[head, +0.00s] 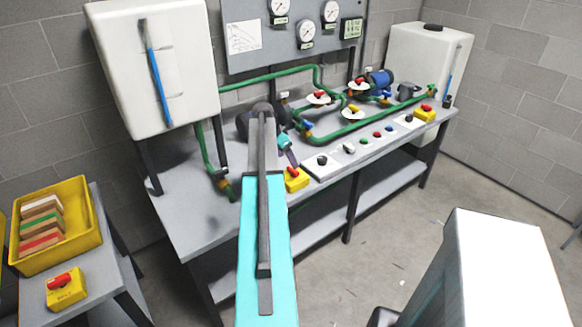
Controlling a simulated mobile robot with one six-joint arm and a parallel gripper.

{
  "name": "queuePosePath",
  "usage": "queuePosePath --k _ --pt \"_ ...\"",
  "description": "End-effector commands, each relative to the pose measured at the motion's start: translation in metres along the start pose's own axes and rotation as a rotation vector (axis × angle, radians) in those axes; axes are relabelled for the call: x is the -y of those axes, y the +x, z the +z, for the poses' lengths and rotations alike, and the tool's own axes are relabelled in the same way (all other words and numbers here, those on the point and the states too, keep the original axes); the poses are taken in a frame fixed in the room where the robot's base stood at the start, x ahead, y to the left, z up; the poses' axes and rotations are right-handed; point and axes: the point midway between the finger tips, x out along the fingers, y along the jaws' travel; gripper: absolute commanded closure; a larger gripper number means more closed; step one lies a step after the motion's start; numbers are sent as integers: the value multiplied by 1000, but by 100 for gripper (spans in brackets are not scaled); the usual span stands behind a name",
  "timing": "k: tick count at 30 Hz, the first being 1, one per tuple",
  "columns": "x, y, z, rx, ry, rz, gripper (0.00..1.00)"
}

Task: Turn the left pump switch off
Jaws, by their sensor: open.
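A yellow switch box with a red knob (296,179) sits at the front edge of the bench, just right of my arm; it appears to be the left pump switch. Its knob position is too small to read. A similar yellow box with a red knob (425,113) stands at the bench's right end. My gripper (291,159) is small in view, just above and behind the nearer yellow box. It is open and holds nothing that I can see. I cannot tell whether it touches the box. My arm hides part of the bench and whatever is behind it.
A panel with several knobs and buttons (350,148) runs right of the near box. Green pipes (360,128) with red-handled valves lie behind it. White tanks stand left (150,65) and right (420,60). A side table holds a yellow bin (70,258) and another red-knobbed box (65,291).

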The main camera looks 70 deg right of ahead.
Motion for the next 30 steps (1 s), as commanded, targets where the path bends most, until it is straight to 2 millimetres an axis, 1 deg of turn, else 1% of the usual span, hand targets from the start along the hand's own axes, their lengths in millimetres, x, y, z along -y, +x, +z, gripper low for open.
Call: queuePosePath --k 9,16,22,30 --pt "0 38 0 1 -1 1 30" --pt "1 61 0 0 -2 1 30" --pt "1 70 0 -1 -1 -1 30" --pt "1 71 1 -1 -2 -1 30"
